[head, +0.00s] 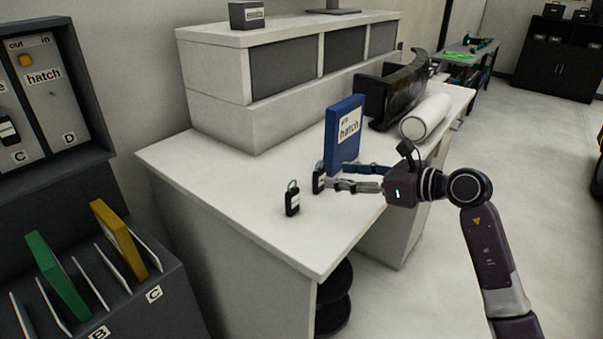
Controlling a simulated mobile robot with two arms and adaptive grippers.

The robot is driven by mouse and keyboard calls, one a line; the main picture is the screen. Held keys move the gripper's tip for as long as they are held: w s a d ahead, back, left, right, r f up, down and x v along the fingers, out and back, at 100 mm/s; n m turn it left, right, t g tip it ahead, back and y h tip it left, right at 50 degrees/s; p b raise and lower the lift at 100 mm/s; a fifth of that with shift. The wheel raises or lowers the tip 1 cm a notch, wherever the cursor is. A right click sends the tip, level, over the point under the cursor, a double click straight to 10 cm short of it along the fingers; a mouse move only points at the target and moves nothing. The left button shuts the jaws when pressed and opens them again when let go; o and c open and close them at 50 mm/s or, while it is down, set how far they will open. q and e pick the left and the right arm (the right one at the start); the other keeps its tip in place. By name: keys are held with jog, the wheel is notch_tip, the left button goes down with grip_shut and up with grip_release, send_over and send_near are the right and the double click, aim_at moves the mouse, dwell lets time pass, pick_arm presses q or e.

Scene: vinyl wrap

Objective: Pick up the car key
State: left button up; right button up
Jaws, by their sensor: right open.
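Two small black car keys, each with a ring on top and a pale label, stand upright on the white desk (235,185). One key (292,203) is nearer the front edge, clear of my gripper. The other key (318,182) is just left of the fingertips of my right gripper (336,174), partly hidden by them. My right gripper is open, its fingers pointing left, low over the desk. I cannot tell whether the fingers touch that key or reach around it. My left gripper is out of view.
A blue binder (340,150) labelled "hatch" stands just behind my right gripper. A white roll (425,117) and a black curved part (398,92) lie farther back. A slotted rack (180,300) holds green (55,275) and yellow (120,240) folders at left. The desk's left part is clear.

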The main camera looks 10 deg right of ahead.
aim_at(323, 173)
jog(key=shift+w+a, duration=0.35)
jog(key=shift+w, duration=0.1)
jog(key=shift+w+a+f+p, duration=0.1)
jog(key=shift+w+a+p, duration=0.1)
jog(key=shift+p, duration=0.15)
jog(key=shift+w+a+f+p, duration=0.15)
jog(key=shift+w+a+p, duration=0.35)
jog(key=shift+p, duration=0.25)
jog(key=p+x, duration=0.1)
jog(key=x, duration=0.2)
jog(key=shift+w+a+f, duration=0.15)
jog(key=shift+a+f, duration=0.05)
jog(key=shift+f, duration=0.05)
jog(key=shift+w+a+f, duration=0.1)
jog(key=shift+w, duration=0.05)
jog(key=c, duration=1.2)
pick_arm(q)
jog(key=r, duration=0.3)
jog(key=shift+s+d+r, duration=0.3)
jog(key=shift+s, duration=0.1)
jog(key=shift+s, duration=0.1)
